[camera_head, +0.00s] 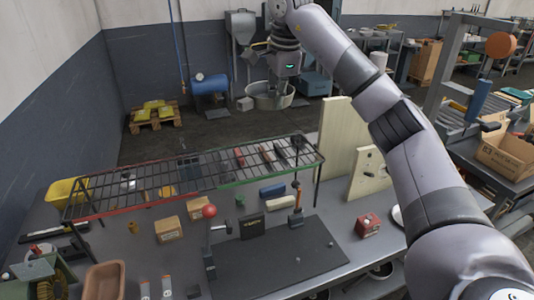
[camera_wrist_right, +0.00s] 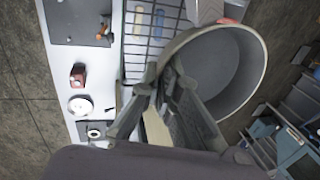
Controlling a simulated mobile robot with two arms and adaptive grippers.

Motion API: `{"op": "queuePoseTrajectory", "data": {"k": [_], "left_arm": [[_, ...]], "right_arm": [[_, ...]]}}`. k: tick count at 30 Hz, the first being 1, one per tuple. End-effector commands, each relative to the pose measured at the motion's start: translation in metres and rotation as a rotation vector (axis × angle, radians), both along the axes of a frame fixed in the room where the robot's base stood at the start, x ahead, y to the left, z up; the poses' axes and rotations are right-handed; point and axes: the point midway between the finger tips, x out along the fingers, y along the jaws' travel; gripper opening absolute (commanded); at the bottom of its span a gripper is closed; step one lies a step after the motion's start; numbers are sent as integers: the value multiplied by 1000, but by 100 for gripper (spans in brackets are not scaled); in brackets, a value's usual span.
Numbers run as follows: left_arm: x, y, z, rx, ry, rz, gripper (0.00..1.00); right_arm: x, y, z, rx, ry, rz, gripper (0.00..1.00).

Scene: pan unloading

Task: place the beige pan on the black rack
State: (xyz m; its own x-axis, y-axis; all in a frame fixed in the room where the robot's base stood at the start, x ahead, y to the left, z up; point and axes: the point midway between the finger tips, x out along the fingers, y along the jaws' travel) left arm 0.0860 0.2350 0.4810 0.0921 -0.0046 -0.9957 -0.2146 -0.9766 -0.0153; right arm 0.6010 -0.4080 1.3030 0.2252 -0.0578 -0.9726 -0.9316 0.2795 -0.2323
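The beige pan (camera_head: 270,103) is round and deep and shows beyond the black rack in the head view. In the right wrist view the pan (camera_wrist_right: 225,68) is large, its opening facing the camera. My right gripper (camera_head: 272,84) is at the pan's near rim; in the wrist view its fingertips (camera_wrist_right: 163,76) lie on either side of the rim, closed on the wall. The black rack (camera_head: 185,185) is a wire grid on legs over the table, with red and green front edges; part of it shows in the wrist view (camera_wrist_right: 135,42). My left gripper is out of view.
Boxes (camera_head: 168,229), a red-knobbed lever (camera_head: 209,212) and a dark mat (camera_head: 275,262) occupy the grey table. A brown tray (camera_head: 104,282) is at front left. Upright beige boards (camera_head: 337,145) stand right of the rack. The rack's top looks clear.

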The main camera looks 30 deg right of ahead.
Motion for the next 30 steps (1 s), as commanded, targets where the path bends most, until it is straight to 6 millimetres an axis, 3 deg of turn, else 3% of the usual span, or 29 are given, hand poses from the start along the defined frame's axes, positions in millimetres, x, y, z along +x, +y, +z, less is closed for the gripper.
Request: {"op": "queuePoseTrajectory", "data": {"k": [1,12,19,25,30], "left_arm": [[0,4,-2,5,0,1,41],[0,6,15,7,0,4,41],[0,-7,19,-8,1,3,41],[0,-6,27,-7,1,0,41],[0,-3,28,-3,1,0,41]], "right_arm": [[0,0,-17,1,5,2,0],[-1,-1,-106,-1,3,-1,0],[0,0,-129,1,-2,-1,0],[0,0,-156,0,2,-1,0],[0,0,-167,1,-2,-1,0]]}}
